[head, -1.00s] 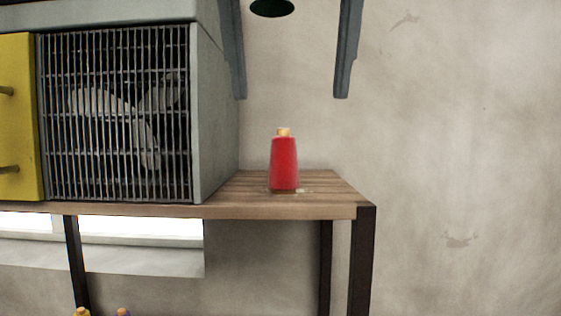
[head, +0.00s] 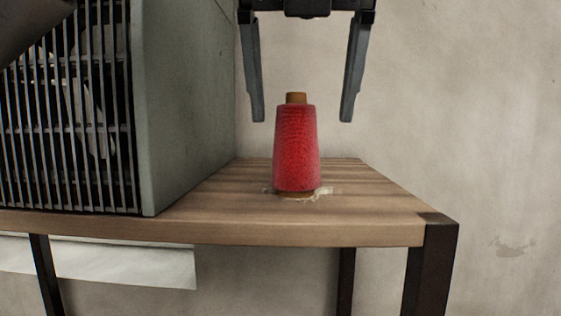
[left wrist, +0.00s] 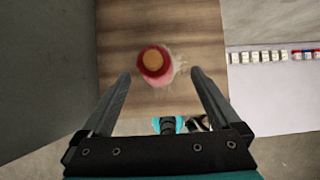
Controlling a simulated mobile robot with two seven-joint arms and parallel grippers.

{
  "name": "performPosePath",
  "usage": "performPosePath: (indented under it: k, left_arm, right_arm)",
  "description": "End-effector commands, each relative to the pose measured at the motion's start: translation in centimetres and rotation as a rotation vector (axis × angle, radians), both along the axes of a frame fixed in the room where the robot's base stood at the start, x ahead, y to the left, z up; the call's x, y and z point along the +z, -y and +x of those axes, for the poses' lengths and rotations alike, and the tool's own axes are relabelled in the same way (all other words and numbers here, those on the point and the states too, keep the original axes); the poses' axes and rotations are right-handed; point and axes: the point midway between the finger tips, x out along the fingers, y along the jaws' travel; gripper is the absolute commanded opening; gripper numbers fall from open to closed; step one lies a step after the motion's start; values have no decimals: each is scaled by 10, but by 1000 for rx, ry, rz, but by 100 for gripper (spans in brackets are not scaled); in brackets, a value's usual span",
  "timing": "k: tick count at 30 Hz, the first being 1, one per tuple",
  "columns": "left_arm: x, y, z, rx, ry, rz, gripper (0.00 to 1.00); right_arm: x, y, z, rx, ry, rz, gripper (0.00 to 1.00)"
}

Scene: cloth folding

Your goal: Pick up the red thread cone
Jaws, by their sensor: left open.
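The red thread cone (head: 296,150) stands upright on the wooden table (head: 330,229), with a tan tip on top. My left gripper (head: 304,120) is open and empty, pointing down, with one finger to each side of the cone's upper part in the head view. In the left wrist view the cone (left wrist: 154,64) shows from above, a little beyond the fingertips of the left gripper (left wrist: 159,75) and left of the middle between them. My right gripper is not in view.
A grey metal box with a fan grille (head: 190,100) stands on the table close to the left of the cone. The table's right end (head: 440,218) is near. In the left wrist view, a row of small items (left wrist: 270,56) lies on a pale surface at the right.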

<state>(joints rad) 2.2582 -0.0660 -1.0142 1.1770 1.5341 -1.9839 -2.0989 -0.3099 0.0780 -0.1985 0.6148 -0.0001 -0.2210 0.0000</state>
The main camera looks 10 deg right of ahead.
Motion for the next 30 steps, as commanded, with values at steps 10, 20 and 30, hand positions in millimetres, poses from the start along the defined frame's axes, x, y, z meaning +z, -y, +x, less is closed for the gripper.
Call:
performPosePath:
  k: [10,20,30]
  left_arm:
    - [-29,3,19,1,0,1,97]
    - [-64,6,43,1,0,1,97]
    - [-66,7,44,0,1,0,89]
  right_arm:
    - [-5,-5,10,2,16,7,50]
    - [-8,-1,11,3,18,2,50]
    - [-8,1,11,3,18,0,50]
